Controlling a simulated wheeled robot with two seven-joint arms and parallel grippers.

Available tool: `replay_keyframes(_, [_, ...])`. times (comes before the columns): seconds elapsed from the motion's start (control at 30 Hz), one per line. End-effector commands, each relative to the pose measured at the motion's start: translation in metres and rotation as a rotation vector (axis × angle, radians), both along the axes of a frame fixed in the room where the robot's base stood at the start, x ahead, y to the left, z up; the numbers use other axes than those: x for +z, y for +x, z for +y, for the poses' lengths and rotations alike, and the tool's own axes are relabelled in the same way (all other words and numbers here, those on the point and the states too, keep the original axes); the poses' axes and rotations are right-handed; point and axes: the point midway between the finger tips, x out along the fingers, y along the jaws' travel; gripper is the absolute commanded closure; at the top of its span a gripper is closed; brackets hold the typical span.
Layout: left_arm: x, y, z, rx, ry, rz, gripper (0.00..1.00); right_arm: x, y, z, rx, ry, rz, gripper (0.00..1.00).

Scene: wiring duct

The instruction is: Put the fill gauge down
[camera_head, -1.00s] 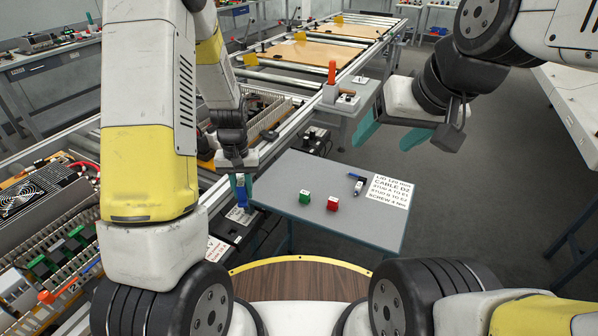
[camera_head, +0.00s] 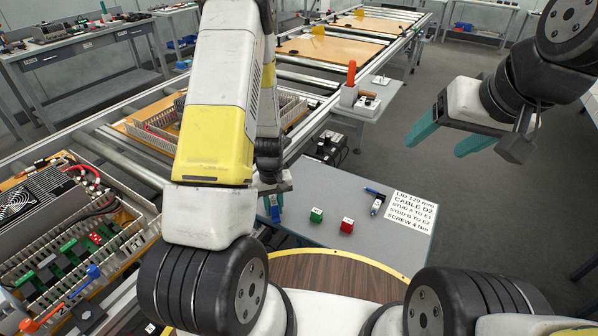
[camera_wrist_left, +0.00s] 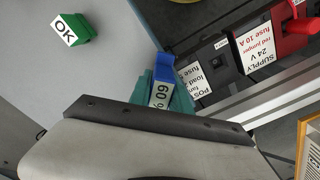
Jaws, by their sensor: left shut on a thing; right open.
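The fill gauge (camera_wrist_left: 165,68) is a small blue piece with a white label reading "60 %" in the left wrist view. It also shows in the head view (camera_head: 276,213), hanging below my left gripper (camera_head: 271,198). My left gripper, with its teal fingers in the wrist view (camera_wrist_left: 162,92), is shut on the gauge. It is near the left edge of the small grey table (camera_head: 335,190); whether the gauge touches anything is unclear. My right gripper (camera_head: 448,137) is open and empty, raised right of the table.
A green block (camera_head: 316,215), a red block (camera_head: 347,226), a blue-and-black tool (camera_head: 376,201) and a printed sheet (camera_head: 407,211) lie on the table. The green block's top reads "OK" (camera_wrist_left: 68,29). The wiring duct panel (camera_head: 75,245) is at left. A red supply connector (camera_wrist_left: 285,38) is near the gauge.

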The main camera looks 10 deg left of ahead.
Motion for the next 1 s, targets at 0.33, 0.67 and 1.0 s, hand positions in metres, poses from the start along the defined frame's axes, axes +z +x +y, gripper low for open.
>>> replay_keyframes(0.33, [0.0, 0.051, -0.019, -0.001, 0.0, 0.0, 1.0, 0.0, 0.0, 0.0, 0.0, 0.0, 0.0, 0.29])
replay_keyframes(0.67, [-0.002, 0.088, -0.033, 0.0, -0.001, 0.002, 1.0, 0.0, 0.0, 0.0, 0.0, 0.0, 0.0, 0.29])
replay_keyframes(1.0, [-0.007, 0.088, -0.032, 0.0, 0.0, 0.0, 1.0, 0.0, 0.0, 0.0, 0.0, 0.0, 0.0, 0.29])
